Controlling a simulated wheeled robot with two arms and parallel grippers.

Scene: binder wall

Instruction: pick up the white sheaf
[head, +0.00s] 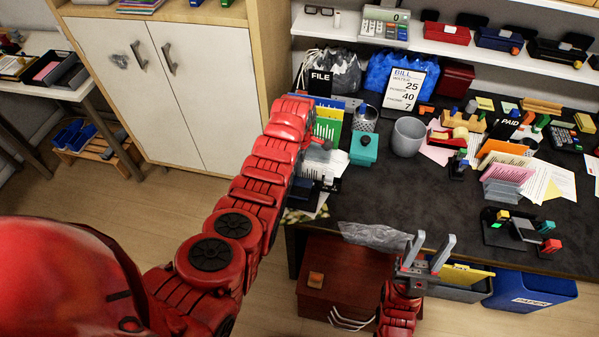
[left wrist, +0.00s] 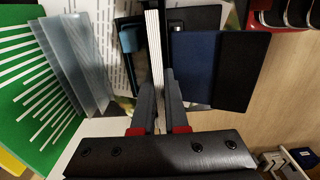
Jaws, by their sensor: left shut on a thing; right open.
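My left gripper (left wrist: 160,92) shows in the left wrist view with its two dark fingers closed on the lower part of the white sheaf (left wrist: 154,40). The sheaf is a thin, upright stack with fine lines along its edge, standing between a pale printed sheet and a dark blue panel. In the head view my left arm reaches to the left end of the dark desk, and its fingers and the sheaf are not clearly made out there. My right gripper (head: 432,243) is open and empty in front of the desk's front edge.
In the left wrist view, clear sheets (left wrist: 75,65) and a green striped board (left wrist: 35,85) stand left, and a blue panel (left wrist: 192,65) right. The desk (head: 385,195) also holds a teal box (head: 363,149), a grey cup (head: 408,137) and several stationery items.

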